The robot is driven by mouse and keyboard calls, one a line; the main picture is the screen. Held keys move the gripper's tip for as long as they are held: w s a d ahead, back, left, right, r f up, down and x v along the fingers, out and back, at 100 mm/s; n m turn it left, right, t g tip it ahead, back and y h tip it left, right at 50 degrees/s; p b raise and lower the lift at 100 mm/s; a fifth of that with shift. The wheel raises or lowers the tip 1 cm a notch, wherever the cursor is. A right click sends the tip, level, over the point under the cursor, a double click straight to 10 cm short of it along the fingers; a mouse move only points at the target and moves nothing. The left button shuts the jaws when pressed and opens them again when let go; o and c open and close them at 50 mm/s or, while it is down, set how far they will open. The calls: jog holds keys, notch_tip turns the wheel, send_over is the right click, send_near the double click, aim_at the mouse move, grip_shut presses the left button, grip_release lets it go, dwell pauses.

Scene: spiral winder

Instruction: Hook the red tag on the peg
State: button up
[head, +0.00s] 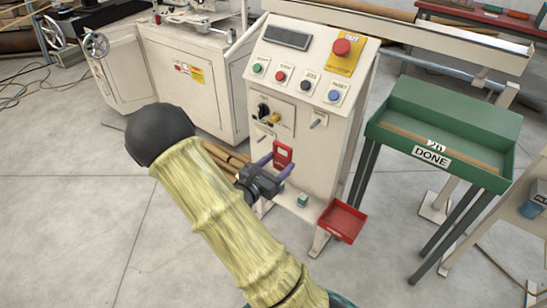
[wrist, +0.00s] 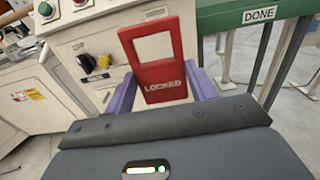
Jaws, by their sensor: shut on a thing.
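The red tag (head: 283,146) is upright in front of the control cabinet's lower front. In the wrist view the tag (wrist: 159,72) shows a square opening at its top and the word LOCKED below. My gripper (head: 276,164) is shut on the tag's lower part, with one purple finger on each side; the fingers (wrist: 163,90) also show in the wrist view. A small peg (head: 317,121) sticks out of the cabinet front, above and right of the tag. Another peg-like part (head: 263,140) shows left of the tag. The tag is apart from the right peg.
The cream cabinet (head: 350,110) has a yellow-and-red stop button (head: 342,48), several coloured buttons and a black switch with a yellow part (head: 267,114). A red bin (head: 342,220) is at its lower right. A green DONE table (head: 490,182) stands to the right.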

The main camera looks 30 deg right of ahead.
jog(key=shift+w, duration=0.1)
jog(key=w+a+f+n+t+y, duration=0.4)
jog(key=a+f+n+t+y, duration=0.1)
jog(key=a, duration=0.3)
jog(key=w+a+f+n+t+y, duration=0.3)
jog(key=a+f+n+t+y, duration=0.2)
jog(key=a, duration=0.3)
jog(key=shift+w+a+y, duration=0.35)
jog(key=shift+w+y, duration=0.05)
jog(key=shift+y, duration=0.3)
jog(key=shift+f, duration=0.1)
jog(key=shift+f, duration=0.1)
